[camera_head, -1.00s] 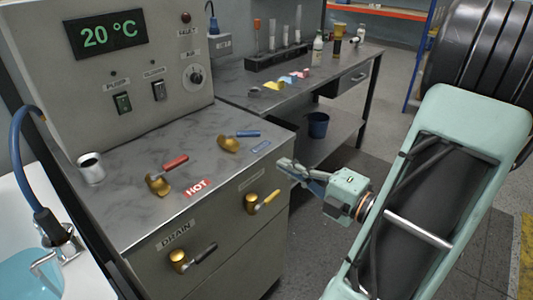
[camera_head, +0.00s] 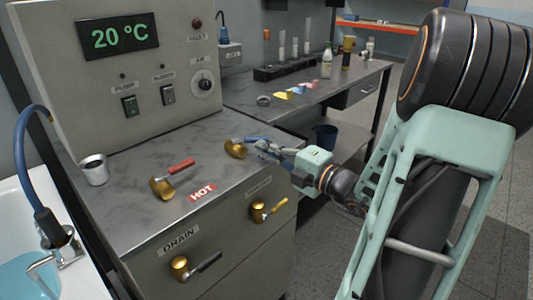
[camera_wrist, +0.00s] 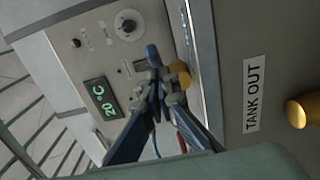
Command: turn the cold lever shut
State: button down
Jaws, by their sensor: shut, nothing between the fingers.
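The cold lever, with a brass base (camera_head: 235,149) and a blue handle (camera_head: 254,139), is on the grey counter top, right of the red lever. In the wrist view its blue handle (camera_wrist: 152,55) shows just beyond my fingertips, and its brass base lies beside them. My gripper (camera_head: 262,149) is shut and empty, with its tips at the right side of the lever, close to the handle. It fills the middle of the wrist view (camera_wrist: 165,80). I cannot tell whether the fingers touch the handle. The fingers hide part of the handle and the cold label.
The red hot lever (camera_head: 172,179) and HOT label (camera_head: 201,191) are left of my gripper. A metal cup (camera_head: 94,169) stands at the counter's left. Two brass valves, drain (camera_head: 181,267) and tank out (camera_head: 258,212), stick out of the front. The panel (camera_head: 120,75) rises behind.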

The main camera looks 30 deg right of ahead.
aim_at(268, 137)
jog(key=shift+w+d+r+y+p, duration=0.15)
jog(key=shift+y+p, duration=0.15)
jog(key=shift+p, duration=0.35)
